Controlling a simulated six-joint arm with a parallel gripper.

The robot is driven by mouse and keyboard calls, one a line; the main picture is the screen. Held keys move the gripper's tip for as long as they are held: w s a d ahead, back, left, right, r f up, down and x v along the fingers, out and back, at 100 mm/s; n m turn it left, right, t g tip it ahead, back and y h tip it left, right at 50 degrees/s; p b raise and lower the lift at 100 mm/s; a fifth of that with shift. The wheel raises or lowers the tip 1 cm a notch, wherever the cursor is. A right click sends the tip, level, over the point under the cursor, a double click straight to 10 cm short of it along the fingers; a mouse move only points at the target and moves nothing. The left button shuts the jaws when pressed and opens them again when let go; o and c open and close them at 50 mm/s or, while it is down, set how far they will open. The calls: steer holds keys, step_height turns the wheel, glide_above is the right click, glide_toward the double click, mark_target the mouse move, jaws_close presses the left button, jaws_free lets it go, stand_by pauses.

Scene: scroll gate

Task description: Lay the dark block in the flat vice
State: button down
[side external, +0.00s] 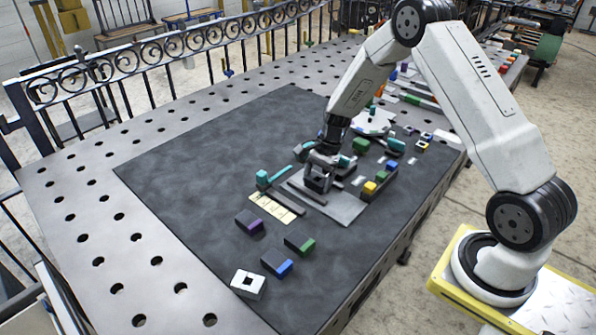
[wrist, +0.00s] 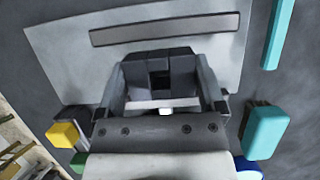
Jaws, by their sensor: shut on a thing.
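The flat vice is a pale grey plate (side external: 343,208) with a long dark bar across it; it also shows in the wrist view (wrist: 62,55). The bar (wrist: 165,29) lies beyond my gripper in the wrist view. My gripper (side external: 318,178) is low over the plate, its fingers pointing down. In the wrist view my gripper (wrist: 162,85) is shut on the dark block (wrist: 160,62), which sits between the two fingers. The block is on the near side of the bar, apart from it in the picture. I cannot tell whether its underside touches the plate.
A teal block (wrist: 267,130) and a yellow block (wrist: 63,134) stand close to either side of my gripper. Several dark blocks with coloured ends, such as a purple one (side external: 250,222), and a white block with a hole (side external: 248,284) lie nearby. The left mat (side external: 190,165) is clear.

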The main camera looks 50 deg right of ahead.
steer(key=shift+f, duration=0.1)
jaws_free()
steer(key=v, duration=1.2)
stand_by(0.6)
steer(key=s+a+r+n+t+h, duration=0.1)
steer(key=s+a+n+h, duration=0.3)
steer(key=s+a+n, duration=1)
steer(key=s+n+t, duration=0.1)
steer(key=s+n, duration=0.1)
steer(key=n, duration=0.2)
steer(key=shift+r+t, duration=0.3)
steer(key=shift+r, duration=0.1)
